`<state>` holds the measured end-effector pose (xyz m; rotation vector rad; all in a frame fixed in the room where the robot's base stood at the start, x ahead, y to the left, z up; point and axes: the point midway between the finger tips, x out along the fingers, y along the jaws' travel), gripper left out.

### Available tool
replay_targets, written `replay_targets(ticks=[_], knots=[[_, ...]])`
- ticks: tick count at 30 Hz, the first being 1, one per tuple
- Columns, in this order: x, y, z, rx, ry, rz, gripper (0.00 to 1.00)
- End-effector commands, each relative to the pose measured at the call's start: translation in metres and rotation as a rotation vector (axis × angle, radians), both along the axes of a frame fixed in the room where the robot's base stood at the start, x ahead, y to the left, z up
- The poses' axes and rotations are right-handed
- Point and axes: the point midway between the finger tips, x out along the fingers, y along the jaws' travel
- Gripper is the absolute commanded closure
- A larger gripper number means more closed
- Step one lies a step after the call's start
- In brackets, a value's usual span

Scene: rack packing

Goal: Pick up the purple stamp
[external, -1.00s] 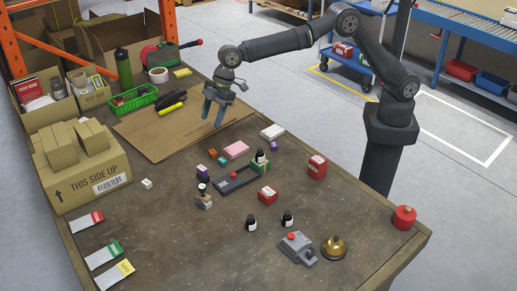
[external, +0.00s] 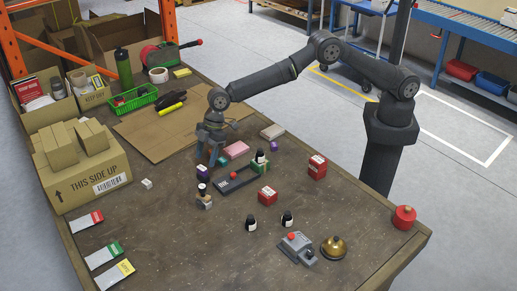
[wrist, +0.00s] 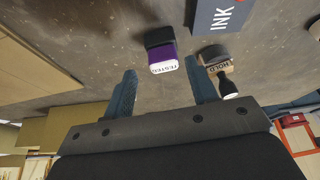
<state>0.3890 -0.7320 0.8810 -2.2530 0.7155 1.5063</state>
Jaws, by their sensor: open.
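The purple stamp (wrist: 163,54) shows in the wrist view as a block with a dark end, a purple band and a white face lettered TESTED. It lies ahead of my gripper (wrist: 160,82), roughly between the lines of the two fingers and apart from them. In the external view the purple stamp (external: 202,173) sits on the table left of the ink pad. My gripper (external: 212,160) is open and empty, pointing down just above and behind it.
A wooden HOLD stamp (wrist: 216,60) and the dark INK pad (wrist: 222,17) are close by to the right in the wrist view. A pink block (external: 237,150) and another purple item (external: 273,147) lie behind.

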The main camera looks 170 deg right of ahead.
Motion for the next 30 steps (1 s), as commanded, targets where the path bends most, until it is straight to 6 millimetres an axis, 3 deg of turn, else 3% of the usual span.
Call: replay_targets(ticks=[8,19,29,30], knots=[[0.007,-0.004,-0.018,0.0,0.0,0.0,0.47],[0.023,-0.013,-0.059,0.0,0.0,-0.001,0.47],[0.025,-0.014,-0.063,-0.001,-0.001,-0.001,0.47],[0.025,-0.014,-0.063,-0.001,-0.001,-0.001,0.55]])
